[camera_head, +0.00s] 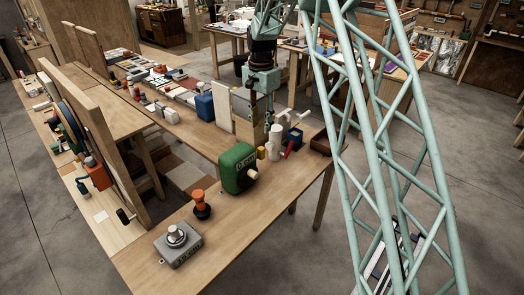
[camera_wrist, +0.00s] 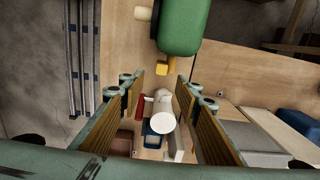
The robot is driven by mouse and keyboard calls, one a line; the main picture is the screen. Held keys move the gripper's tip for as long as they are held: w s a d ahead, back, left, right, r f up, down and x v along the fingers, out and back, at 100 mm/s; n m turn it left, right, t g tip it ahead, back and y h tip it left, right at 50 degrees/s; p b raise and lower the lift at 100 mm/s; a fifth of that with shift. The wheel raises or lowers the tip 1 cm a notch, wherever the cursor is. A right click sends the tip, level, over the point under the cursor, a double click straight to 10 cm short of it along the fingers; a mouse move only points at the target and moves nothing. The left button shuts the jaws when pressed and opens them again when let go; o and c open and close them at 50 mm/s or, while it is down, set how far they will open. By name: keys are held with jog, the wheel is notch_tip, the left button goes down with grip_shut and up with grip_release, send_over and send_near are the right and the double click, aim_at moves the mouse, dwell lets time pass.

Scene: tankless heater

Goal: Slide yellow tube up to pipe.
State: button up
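A small yellow piece (camera_head: 260,152), the only yellow thing near my gripper that could be the tube, stands on the bench beside a green box (camera_head: 238,167). In the wrist view it is a short yellow block (camera_wrist: 162,68) below the green box (camera_wrist: 181,25), beyond my fingertips. I cannot tell which part is the pipe. My gripper (camera_head: 268,112) points down above the bench, behind the yellow piece. In the wrist view my gripper (camera_wrist: 160,88) is open, its fingers wide apart. A white round-topped piece (camera_wrist: 163,123) shows between them; no contact is visible.
A blue and red piece (camera_head: 293,141) stands to the right of my gripper. A pale upright panel (camera_head: 222,108) and a blue box (camera_head: 204,106) are to its left. An orange knob (camera_head: 201,206) and a grey device (camera_head: 178,246) stand near the front. The bench front right is clear.

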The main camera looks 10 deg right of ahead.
aim_at(261, 148)
jog(key=shift+w+f, duration=0.4)
jog(key=shift+f, duration=0.2)
jog(key=shift+f, duration=6.9)
jog(key=c, duration=0.9)
jog(key=shift+w+d, duration=0.8)
jog(key=shift+d, duration=0.3)
jog(key=shift+w+d, duration=0.75)
jog(key=shift+d, duration=0.35)
